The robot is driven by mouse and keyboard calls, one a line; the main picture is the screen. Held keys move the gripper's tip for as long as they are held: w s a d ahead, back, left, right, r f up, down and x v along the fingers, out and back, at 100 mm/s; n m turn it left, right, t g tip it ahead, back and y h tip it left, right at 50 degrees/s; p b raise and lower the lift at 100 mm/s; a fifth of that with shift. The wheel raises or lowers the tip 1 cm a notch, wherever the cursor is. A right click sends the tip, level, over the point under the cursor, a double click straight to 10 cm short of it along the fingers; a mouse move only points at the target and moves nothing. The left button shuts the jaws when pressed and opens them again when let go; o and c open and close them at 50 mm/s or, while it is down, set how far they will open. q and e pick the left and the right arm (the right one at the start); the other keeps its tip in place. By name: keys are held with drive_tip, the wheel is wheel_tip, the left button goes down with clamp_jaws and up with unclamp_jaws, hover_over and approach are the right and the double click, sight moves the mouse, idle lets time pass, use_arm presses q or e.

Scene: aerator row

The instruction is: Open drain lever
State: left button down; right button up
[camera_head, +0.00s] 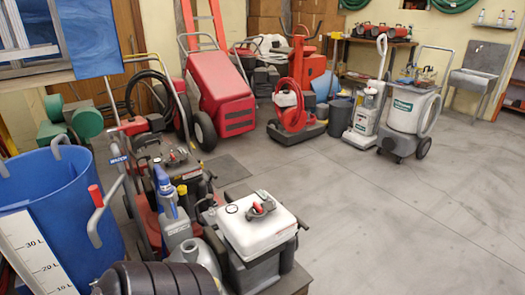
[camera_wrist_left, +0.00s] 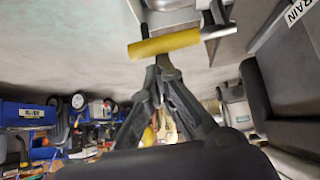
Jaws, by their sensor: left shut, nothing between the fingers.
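A yellow, bar-shaped lever grip (camera_wrist_left: 165,43) on a metal rod lies across the upper middle of the left wrist view. A white label (camera_wrist_left: 300,9) reading "RAIN", cut off by the frame edge, is at its upper right. My left gripper (camera_wrist_left: 165,68) is shut and empty, its dark fingertips together right by the middle of the yellow grip. I cannot tell whether they touch it. In the head view I cannot make out the yellow lever or my left gripper. My right gripper is in neither view.
In the head view a blue tub (camera_head: 55,200) and a white-tanked machine (camera_head: 258,225) crowd the near left. A red machine (camera_head: 218,90), a red-hosed one (camera_head: 293,110) and a white-tank cart (camera_head: 410,108) stand behind. The grey floor (camera_head: 400,220) at right is clear.

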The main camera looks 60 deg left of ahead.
use_arm(q)
drive_tip(key=shift+s, duration=0.15)
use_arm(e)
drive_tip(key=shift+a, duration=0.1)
use_arm(q)
drive_tip(key=v, duration=1.1)
drive_tip(key=shift+s+r, duration=0.2)
drive_tip(key=shift+r, duration=0.2)
drive_tip(key=shift+f, duration=0.1)
